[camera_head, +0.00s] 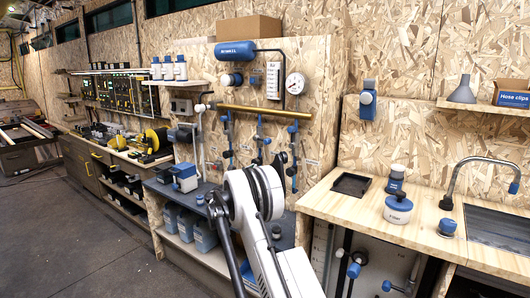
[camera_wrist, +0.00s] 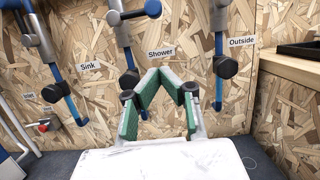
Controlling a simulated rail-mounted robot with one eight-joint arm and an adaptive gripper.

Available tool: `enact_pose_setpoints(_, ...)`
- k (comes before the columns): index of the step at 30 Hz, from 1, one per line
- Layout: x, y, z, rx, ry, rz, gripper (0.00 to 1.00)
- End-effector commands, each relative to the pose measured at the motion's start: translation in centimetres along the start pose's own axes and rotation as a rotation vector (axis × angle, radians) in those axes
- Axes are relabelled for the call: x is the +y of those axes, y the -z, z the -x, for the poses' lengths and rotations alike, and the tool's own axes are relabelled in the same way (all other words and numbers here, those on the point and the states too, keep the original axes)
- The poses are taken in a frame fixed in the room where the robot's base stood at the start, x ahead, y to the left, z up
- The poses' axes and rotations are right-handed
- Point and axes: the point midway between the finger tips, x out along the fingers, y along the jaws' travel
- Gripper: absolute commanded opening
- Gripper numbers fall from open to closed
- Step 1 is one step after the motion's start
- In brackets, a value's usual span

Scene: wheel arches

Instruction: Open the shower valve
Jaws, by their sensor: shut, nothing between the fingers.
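The shower valve (camera_wrist: 122,30) is on the middle of three vertical pipes in the wrist view, beside the "Shower" label (camera_wrist: 161,52). Its blue lever (camera_wrist: 148,9) lies crosswise to the pipe, pointing right, near the top edge. A black round fitting (camera_wrist: 128,79) sits lower on the pipe. My gripper (camera_wrist: 160,72) has green-padded fingers, shut with nothing between them, below the lever and to the right of the pipe. In the head view the middle valve (camera_head: 261,139) shows on the wood panel; my gripper is hidden behind my arm there.
The sink pipe (camera_wrist: 62,80) is to the left and the outside pipe (camera_wrist: 219,60) to the right. In the head view a brass pipe (camera_head: 262,111) runs above the valves, with a gauge (camera_head: 295,83) higher up. A wooden counter (camera_head: 340,205) stands at the right.

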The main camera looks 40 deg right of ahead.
Motion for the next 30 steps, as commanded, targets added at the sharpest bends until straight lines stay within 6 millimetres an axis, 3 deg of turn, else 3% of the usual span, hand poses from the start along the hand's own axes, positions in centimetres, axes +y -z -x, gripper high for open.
enact_pose_setpoints(8, -0.1, 0.2, -2.6, -0.003, 0.002, 0.006, 0.0)
enact_pose_setpoints(20, -0.1, 0.2, -10.0, -0.003, 0.002, 0.005, 0.0)
enact_pose_setpoints(30, 0.0, -3.5, -10.9, -0.002, 0.0, 0.004, 0.0)
